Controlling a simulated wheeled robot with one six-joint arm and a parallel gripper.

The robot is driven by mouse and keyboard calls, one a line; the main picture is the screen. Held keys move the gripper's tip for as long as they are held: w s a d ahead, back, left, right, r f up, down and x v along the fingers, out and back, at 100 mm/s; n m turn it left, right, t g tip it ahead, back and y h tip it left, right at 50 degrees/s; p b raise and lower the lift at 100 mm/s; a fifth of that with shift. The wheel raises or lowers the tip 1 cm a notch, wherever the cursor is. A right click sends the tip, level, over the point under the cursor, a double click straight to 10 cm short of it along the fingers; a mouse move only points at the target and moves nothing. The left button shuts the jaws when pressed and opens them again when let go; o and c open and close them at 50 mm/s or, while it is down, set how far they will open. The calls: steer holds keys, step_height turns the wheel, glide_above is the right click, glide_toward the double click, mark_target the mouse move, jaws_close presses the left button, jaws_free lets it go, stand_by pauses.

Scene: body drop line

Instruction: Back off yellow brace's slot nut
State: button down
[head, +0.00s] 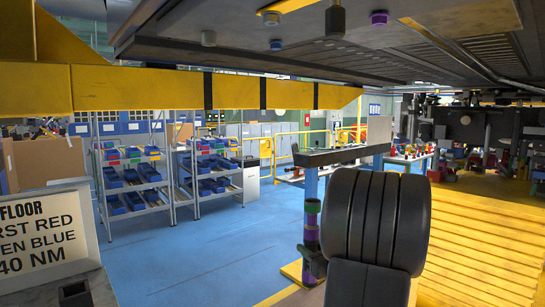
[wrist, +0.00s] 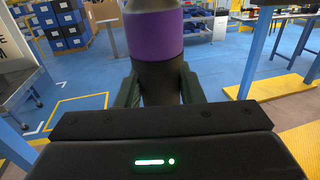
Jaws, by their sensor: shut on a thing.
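Overhead in the head view, a small yellow strip (head: 285,5) runs along the underside, with a yellow-capped fastener (head: 271,17) at its end. It looks like the yellow brace, but I cannot tell for sure. My gripper (head: 312,258) is below the underside, right of centre. It is shut on an upright dark tool (head: 311,228) with purple and green bands. In the wrist view, the tool's purple band (wrist: 154,36) rises above my gripper (wrist: 160,90), whose fingers clasp its dark lower part. The tool's top is out of the wrist view. The tool is apart from the fasteners.
Blue (head: 275,44), purple (head: 379,18) and grey (head: 208,38) fasteners and a black cylinder (head: 335,20) hang from the underside. A long yellow beam (head: 150,88) crosses below it. A partly cut-off sign (head: 45,230) stands left. The blue floor (head: 215,255) is open.

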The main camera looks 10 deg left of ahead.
steer(key=s+a+r+n+g+y, duration=0.1)
steer(key=s+a+r+g, duration=0.1)
steer(key=s+r, duration=0.4)
steer(key=s+a+r+n+g+y+p, duration=0.1)
steer(key=s+r, duration=0.5)
steer(key=r, duration=1)
steer(key=s+a+r+n+g+y, duration=0.3)
steer(key=s+r, duration=0.3)
steer(key=r, duration=0.6)
steer(key=shift+s+a+g+p, duration=0.15)
steer(key=shift+a+g+p, duration=0.2)
steer(key=shift+a, duration=0.4)
steer(key=shift+r+p, duration=0.2)
steer(key=shift+p, duration=0.45)
